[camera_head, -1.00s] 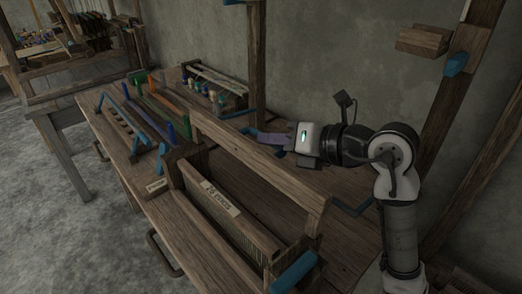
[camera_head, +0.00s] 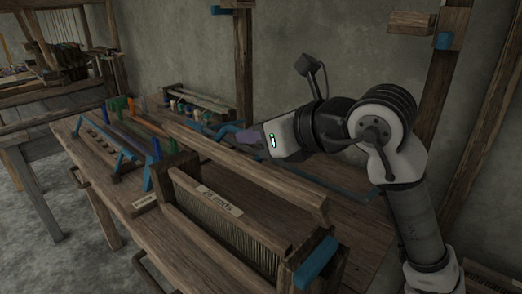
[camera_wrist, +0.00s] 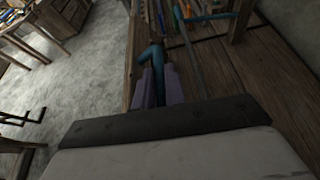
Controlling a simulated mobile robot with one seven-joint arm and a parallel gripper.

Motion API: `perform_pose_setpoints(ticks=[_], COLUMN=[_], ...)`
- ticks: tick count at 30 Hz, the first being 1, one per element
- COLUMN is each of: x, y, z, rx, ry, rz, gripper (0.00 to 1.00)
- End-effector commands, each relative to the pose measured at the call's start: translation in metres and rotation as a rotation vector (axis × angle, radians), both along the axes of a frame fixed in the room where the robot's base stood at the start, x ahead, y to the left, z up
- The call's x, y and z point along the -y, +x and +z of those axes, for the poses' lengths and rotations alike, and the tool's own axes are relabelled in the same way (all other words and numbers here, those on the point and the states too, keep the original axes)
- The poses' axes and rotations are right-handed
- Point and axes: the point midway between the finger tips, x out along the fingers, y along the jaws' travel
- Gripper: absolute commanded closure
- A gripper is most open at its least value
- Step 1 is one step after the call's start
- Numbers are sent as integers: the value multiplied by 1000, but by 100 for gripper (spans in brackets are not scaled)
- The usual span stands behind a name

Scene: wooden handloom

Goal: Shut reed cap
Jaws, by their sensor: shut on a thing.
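The reed (camera_head: 225,225) stands in a wooden frame on the bench, with a paper label on its top bar. The wooden reed cap (camera_head: 245,172) is a long beam running above and behind the reed, with a gap between them in the head view. A blue bar (camera_head: 365,191) shows behind the cap. My gripper (camera_head: 242,137) is beyond the cap, its purple fingers shut on a blue handle. In the wrist view the blue handle (camera_wrist: 152,54) rises between the two fingers (camera_wrist: 156,88). Exactly how the handle joins the cap is hidden.
A blue block (camera_head: 315,262) sits at the reed frame's near right end. A rack of coloured rods (camera_head: 125,140) and a tray of small spools (camera_head: 195,103) lie at the bench's far end. Wooden posts (camera_head: 243,65) rise behind the bench. Open floor lies left.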

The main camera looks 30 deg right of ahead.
Motion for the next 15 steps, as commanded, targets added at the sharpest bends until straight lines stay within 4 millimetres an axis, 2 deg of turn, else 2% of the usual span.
perform_pose_setpoints(ticks=[1,15], x=[-5,-42], y=[-2,-18], z=[-5,-11], rx=[22,191], ry=[-49,-460], rz=[-2,-1], gripper=[100,100])
